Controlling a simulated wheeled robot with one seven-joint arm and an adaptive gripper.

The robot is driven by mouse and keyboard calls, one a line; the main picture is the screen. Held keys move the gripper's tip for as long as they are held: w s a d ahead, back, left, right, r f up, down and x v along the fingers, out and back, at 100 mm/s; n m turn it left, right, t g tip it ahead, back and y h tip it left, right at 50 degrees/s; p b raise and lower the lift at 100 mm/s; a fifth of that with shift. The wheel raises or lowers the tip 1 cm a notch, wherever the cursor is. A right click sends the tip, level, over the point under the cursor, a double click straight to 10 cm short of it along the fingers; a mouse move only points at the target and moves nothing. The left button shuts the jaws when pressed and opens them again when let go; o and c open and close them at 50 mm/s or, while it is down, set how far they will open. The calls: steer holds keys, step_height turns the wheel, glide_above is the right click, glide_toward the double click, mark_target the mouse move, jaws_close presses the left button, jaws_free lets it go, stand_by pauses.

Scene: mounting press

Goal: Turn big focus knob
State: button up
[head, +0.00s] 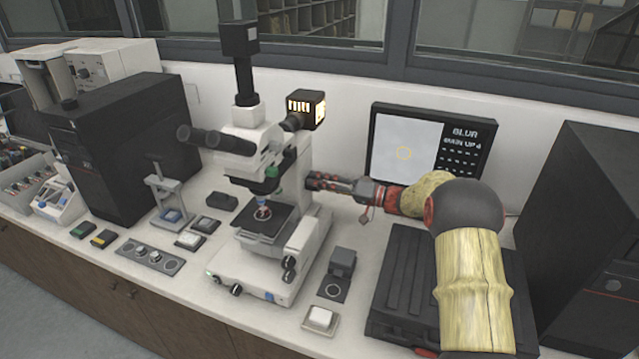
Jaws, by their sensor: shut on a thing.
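The white microscope (270,200) stands on the bench in the middle of the head view, with its dark stage (265,222) facing the front. My gripper (313,181) reaches in from the right, level, at the right side of the microscope's upright. It is shut on the big focus knob there. The fingertips and the upright hide the knob, so its turn position cannot be seen. Two smaller dark knobs (289,269) sit lower on the right of the base, apart from my gripper.
A lit lamp housing (306,108) sticks out above my gripper. A black case (395,285) lies under my arm. A small dark block (342,262) and a white button (320,318) are right of the base. A large black box (590,240) stands far right.

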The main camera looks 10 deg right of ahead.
steer(key=m+p, duration=0.2)
steer(key=m, duration=0.3)
steer(key=shift+m, duration=0.4)
steer(key=m+p, duration=0.4)
steer(key=m, duration=0.2)
steer(key=m+p, duration=0.4)
steer(key=m, duration=0.3)
steer(key=shift+f+p, duration=0.15)
steer(key=shift+p, duration=0.25)
steer(key=m+p, duration=0.3)
steer(key=m, duration=0.1)
steer(key=shift+s+f, duration=0.1)
steer(key=shift+s, duration=0.05)
steer(key=shift+f+m+p, duration=0.1)
steer(key=shift+m+p, duration=0.35)
steer(key=shift+m, duration=0.35)
steer(key=shift+a, duration=0.1)
steer(key=shift+f, duration=0.1)
steer(key=o, duration=1.2)
steer(key=shift+c, duration=0.2)
